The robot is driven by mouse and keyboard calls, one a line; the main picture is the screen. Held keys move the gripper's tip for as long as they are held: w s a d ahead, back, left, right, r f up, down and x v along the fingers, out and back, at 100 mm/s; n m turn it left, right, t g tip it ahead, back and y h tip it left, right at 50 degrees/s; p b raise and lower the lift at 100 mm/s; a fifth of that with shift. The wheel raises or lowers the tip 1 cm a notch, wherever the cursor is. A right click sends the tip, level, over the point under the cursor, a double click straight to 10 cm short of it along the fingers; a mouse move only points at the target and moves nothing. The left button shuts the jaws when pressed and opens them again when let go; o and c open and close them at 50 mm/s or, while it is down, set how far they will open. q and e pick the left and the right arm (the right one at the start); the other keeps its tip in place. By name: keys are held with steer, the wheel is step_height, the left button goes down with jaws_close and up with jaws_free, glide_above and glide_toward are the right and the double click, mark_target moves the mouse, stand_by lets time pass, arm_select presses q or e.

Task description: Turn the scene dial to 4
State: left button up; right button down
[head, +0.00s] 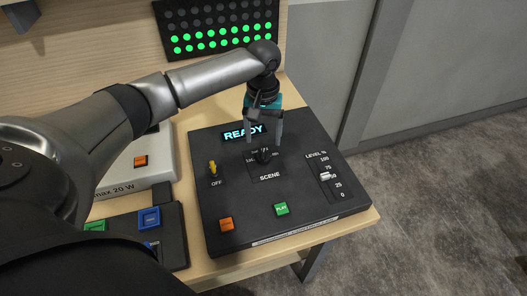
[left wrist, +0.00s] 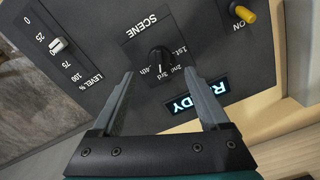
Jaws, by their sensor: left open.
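The scene dial (head: 265,155) is a black knob on the dark console (head: 328,187), above the word SCENE. In the left wrist view the dial (left wrist: 161,58) has labels 1st to 4th around it. A pale mark on the knob points toward the 3rd and 4th labels; I cannot tell exactly which. My left gripper (head: 265,137) is above the dial, pointing down. In the left wrist view its fingers (left wrist: 160,73) are open and apart, with the dial seen between and just beyond the tips. Nothing is held. My right gripper is not in view.
The console has a lit READY display (head: 243,132), a yellow toggle (head: 213,167) by OFF, a level slider (head: 325,176), an orange button (head: 226,224) and a green PLAY button (head: 281,209). A grey box (head: 150,163) and a button pad (head: 172,222) stand left. An LED panel (head: 215,25) is behind.

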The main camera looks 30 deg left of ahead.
mark_target(263, 154)
arm_select(q)
step_height(263, 154, down, 6)
steer(key=shift+f+b, duration=0.25)
steer(key=shift+b, duration=0.1)
jaws_close()
stand_by(0.5)
